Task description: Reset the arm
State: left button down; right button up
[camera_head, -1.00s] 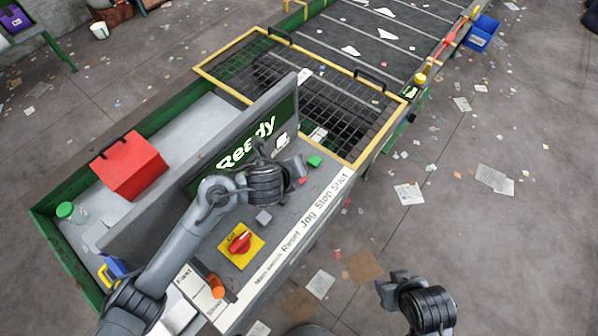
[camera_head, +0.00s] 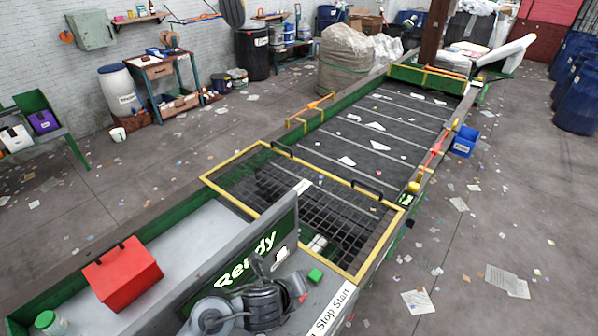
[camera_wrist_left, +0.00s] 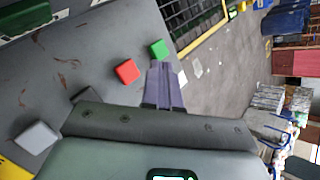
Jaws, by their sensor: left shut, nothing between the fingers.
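My left gripper (camera_head: 298,284) is over the control panel (camera_head: 318,290), in front of the screen (camera_head: 245,262) that reads "Ready". In the left wrist view its fingers (camera_wrist_left: 163,84) are together with nothing between them. The green button (camera_head: 315,275) and the red button (camera_head: 303,297) are near the fingertips. They also show in the left wrist view, the red one (camera_wrist_left: 127,71) left of the fingers and the green one (camera_wrist_left: 159,49) beyond them. A grey button (camera_wrist_left: 36,138) is at lower left there. Contact with the panel is not visible. My right gripper is out of view.
A red box (camera_head: 123,275) stands on the grey tray left of the screen. A yellow-framed grid guard (camera_head: 232,168) covers the near end of the belt (camera_head: 350,135), which carries white scraps. A blue bin (camera_head: 464,141) is at the belt's right.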

pick_arm(q)
jog(key=s+a+n+y+p, duration=0.1)
jog(key=s+a+n+p, duration=0.1)
jog(key=s+a+n, duration=0.2)
jog(key=s+a+n+g+y+p, duration=0.1)
jog(key=s+a+n+p, duration=0.2)
jog(key=s+a+n, duration=0.2)
jog(key=s+a+r+n+g+p, duration=0.1)
jog(key=s+a+n+p, duration=0.2)
jog(key=s+n, duration=0.6)
jog(key=shift+a+n+y, duration=0.2)
jog(key=shift+a+n, duration=0.35)
jog(key=shift+n, duration=0.45)
jog(key=shift+a+n+y, duration=0.2)
jog(key=shift+a+n, duration=0.3)
jog(key=shift+n, duration=0.5)
jog(key=s+a+r+n+g+y+p, duration=0.1)
jog(key=s+a+n+g+p, duration=0.1)
jog(key=s+a+n, duration=0.5)
jog(key=s+n, duration=0.1)
jog(key=s, duration=0.1)
jog(key=shift+s+g+p, duration=0.3)
jog(key=shift+s+p, duration=0.05)
jog(key=shift+s, duration=0.05)
